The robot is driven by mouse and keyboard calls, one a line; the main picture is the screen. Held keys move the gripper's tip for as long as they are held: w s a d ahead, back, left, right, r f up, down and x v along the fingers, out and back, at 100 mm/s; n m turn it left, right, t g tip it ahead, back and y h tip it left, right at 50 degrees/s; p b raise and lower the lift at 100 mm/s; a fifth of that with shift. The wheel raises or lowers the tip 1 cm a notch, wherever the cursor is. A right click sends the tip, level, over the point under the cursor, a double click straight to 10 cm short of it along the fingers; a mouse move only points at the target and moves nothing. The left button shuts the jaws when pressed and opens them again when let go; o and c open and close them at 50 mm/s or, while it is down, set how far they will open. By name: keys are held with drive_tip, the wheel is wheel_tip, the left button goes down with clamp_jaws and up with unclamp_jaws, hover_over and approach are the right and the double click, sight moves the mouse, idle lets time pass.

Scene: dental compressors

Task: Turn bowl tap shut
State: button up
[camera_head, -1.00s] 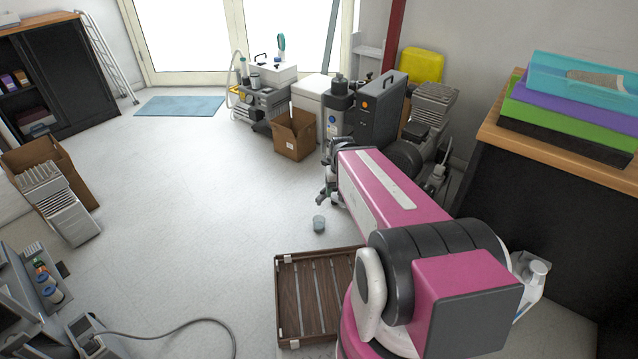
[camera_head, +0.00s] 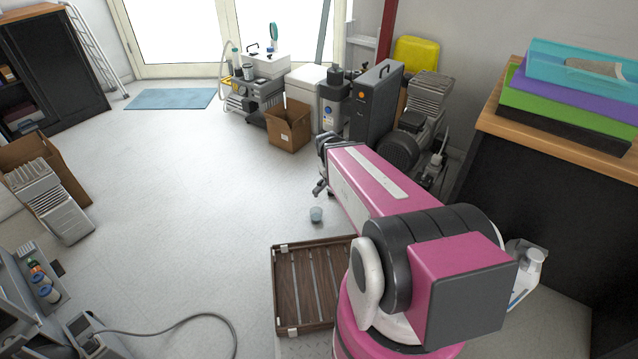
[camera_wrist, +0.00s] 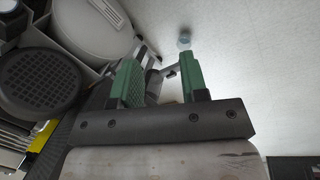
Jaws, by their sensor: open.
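My gripper (camera_wrist: 160,82) has its two green fingers spread apart in the wrist view. Grey, bar-like parts (camera_wrist: 158,74) show between and behind the fingers; I cannot tell whether one is the bowl tap or whether a finger touches it. In the head view my gripper (camera_head: 320,186) is small and dark, at the far end of my pink arm, above the floor beside the compressors. No bowl tap can be made out in the head view. A small bluish cup (camera_head: 316,214) stands on the floor below the gripper; it also shows in the wrist view (camera_wrist: 184,42).
A compressor with a ribbed motor (camera_head: 402,150) and a grey cabinet (camera_head: 374,103) stand behind my arm. A cardboard box (camera_head: 288,125) is left of them. A slatted wooden crate (camera_head: 277,290) lies in front. The floor to the left is open.

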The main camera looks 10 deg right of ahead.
drive_tip(key=w+f+n+t+h, duration=0.2)
drive_tip(key=w+f+n+h, duration=0.2)
drive_tip(key=w+f+n, duration=0.4)
drive_tip(key=n+t+h, duration=0.3)
drive_tip(key=n+t, duration=0.4)
drive_tip(key=n, duration=0.9)
approach(320, 181)
drive_tip(key=x, duration=0.8)
drive_tip(key=shift+w+d+f, duration=0.2)
drive_tip(key=shift+d, duration=0.05)
drive_tip(key=shift+c, duration=0.3)
clamp_jaws()
